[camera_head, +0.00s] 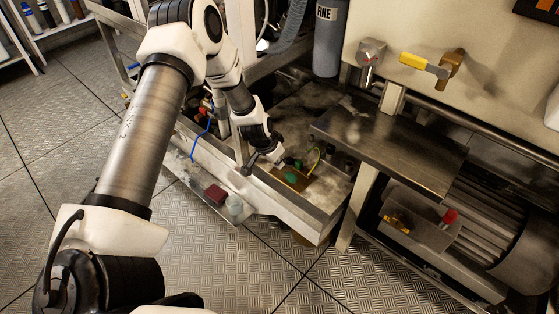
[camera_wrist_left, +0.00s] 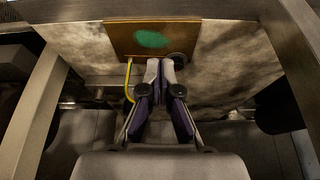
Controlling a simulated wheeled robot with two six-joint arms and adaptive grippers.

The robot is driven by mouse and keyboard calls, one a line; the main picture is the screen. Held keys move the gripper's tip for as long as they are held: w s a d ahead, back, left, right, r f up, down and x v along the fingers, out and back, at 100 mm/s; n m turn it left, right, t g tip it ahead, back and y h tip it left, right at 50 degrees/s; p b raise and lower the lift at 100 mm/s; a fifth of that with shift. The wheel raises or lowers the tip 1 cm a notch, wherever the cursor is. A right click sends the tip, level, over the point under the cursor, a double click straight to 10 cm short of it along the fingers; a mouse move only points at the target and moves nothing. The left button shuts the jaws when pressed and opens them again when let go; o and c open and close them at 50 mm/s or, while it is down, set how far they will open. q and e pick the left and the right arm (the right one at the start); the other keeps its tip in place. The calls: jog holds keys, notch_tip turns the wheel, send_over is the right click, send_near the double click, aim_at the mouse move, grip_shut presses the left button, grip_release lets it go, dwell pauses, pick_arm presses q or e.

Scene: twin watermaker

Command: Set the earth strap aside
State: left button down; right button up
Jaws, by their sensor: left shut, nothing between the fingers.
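The earth strap, a thin curved yellow-green cable (camera_head: 317,157), stands up at the right side of a brown plate in the low metal tray. It also shows in the left wrist view, left of the fingers, as a yellow strip (camera_wrist_left: 130,82). My left gripper (camera_head: 277,158) reaches down over the tray beside the plate. In the wrist view its fingers (camera_wrist_left: 160,66) are shut together with nothing between them. The strap is apart from the fingers there. The strap's lower end is hard to make out. My right gripper is not in view.
The brown plate (camera_head: 298,181) with a green patch lies in the tray (camera_head: 292,207). A metal shelf (camera_head: 392,150) overhangs to the right. A blue cable (camera_head: 203,140) hangs left of my wrist. A dark red block (camera_head: 215,194) and pale cup (camera_head: 235,207) stand outside the tray.

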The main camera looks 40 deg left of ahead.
aim_at(296, 167)
pick_arm(q)
jog(key=b+x, duration=0.3)
jog(key=x, duration=0.1)
jog(key=b+x, duration=0.2)
jog(key=shift+s+f+b, duration=0.1)
jog(key=shift+f+b, duration=0.2)
jog(key=shift+f, duration=0.1)
jog(key=shift+w+d+r, duration=0.1)
jog(key=shift+w+r, duration=0.05)
jog(key=shift+w, duration=0.9)
jog(key=shift+w+d+r, duration=0.15)
jog(key=shift+w, duration=0.95)
jog(key=b, duration=0.2)
jog(key=w+m+b, duration=0.1)
jog(key=b, duration=0.1)
jog(key=shift+a+f+h+b, duration=0.15)
jog(key=shift+f+h+b, duration=0.15)
jog(key=shift+f+b, duration=0.1)
jog(key=shift+w+r, duration=0.25)
jog(key=shift+r, duration=0.15)
jog(key=shift+s, duration=0.1)
